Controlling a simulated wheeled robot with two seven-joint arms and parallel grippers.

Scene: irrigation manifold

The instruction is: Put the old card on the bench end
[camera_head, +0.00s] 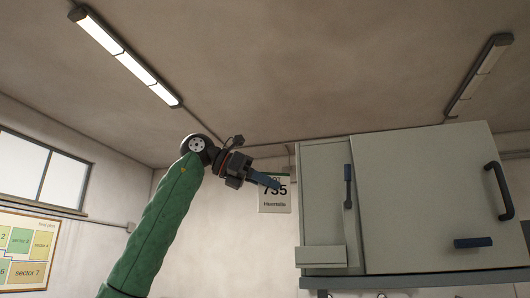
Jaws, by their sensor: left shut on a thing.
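My left gripper (244,174) is raised in the middle of the head view, at the end of my green-sleeved arm. Its dark jaws are shut on a narrow blue-grey piece (266,180) that sticks out to the right and slopes down. This seems to be the old card seen nearly edge-on, but its face is not visible. The piece overlaps a white sign (275,202) marked 735, which looks upright and appears to be on the wall behind. The bench end cannot be made out. My right gripper is not in view.
A pale cabinet (425,198) with a dark handle (498,191) and blue latches fills the right side, close to the gripper. A wall plan (27,246) hangs below a window (40,170) at the left. Open air surrounds the left gripper above and to its left.

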